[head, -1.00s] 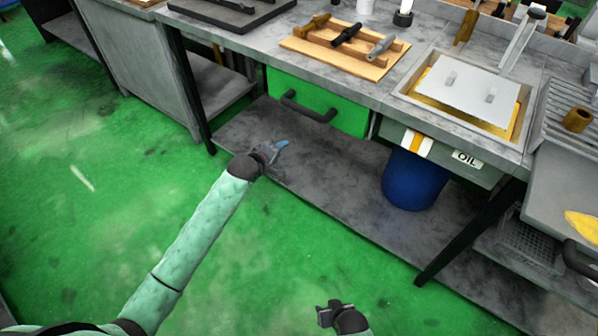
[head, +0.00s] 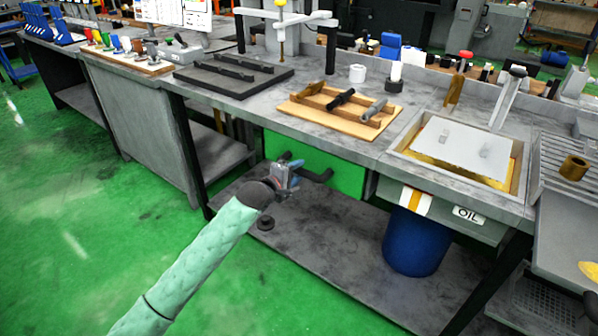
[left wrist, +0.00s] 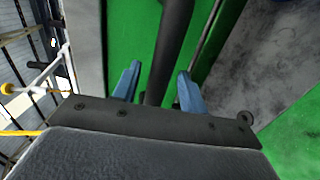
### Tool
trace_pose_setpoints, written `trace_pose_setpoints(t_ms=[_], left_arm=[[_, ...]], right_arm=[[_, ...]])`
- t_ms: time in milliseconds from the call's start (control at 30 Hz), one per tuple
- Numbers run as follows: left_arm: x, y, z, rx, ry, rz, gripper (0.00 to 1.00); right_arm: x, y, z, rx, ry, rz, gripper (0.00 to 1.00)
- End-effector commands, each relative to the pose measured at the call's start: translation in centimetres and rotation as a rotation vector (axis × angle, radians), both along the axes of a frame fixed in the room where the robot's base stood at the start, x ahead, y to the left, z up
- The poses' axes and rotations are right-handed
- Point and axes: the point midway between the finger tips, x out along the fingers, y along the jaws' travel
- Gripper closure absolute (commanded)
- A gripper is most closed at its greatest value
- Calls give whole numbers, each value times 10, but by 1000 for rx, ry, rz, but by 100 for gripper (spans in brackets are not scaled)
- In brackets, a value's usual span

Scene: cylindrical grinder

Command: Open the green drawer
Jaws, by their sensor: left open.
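The green drawer (head: 340,171) hangs under the grey workbench, and its front looks flush with the bench. Its dark bar handle (head: 318,175) is partly hidden behind my left gripper (head: 290,172) in the head view. In the left wrist view, the handle (left wrist: 173,45) runs between the two blue fingertips of my left gripper (left wrist: 158,85), with the green drawer front (left wrist: 135,40) behind it. The fingers are open, one on each side of the handle, with gaps visible. I cannot tell how deep the handle lies between them. My right gripper is out of view.
A lower grey shelf (head: 330,240) lies beneath the drawer. A blue bin (head: 415,240) stands to the right under the oil tray. A dark table leg (head: 188,150) is left of the drawer. Green floor (head: 80,260) in front is clear.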

Motion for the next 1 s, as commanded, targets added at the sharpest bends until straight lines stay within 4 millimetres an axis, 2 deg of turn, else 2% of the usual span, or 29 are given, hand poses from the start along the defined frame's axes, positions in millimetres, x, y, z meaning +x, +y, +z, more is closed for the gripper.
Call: trace_pose_setpoints(t_ms=[200, 467, 700, 1000], left_arm=[[11, -8, -3, 1, -2, 0, 57], [11, -8, -3, 2, -1, 0, 57], [11, -8, -3, 1, -1, 0, 100], [8, -6, -3, 1, 2, 0, 100]], right_arm=[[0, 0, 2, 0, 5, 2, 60], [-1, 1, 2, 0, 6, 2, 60], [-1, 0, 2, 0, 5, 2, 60], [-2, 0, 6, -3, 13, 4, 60]])
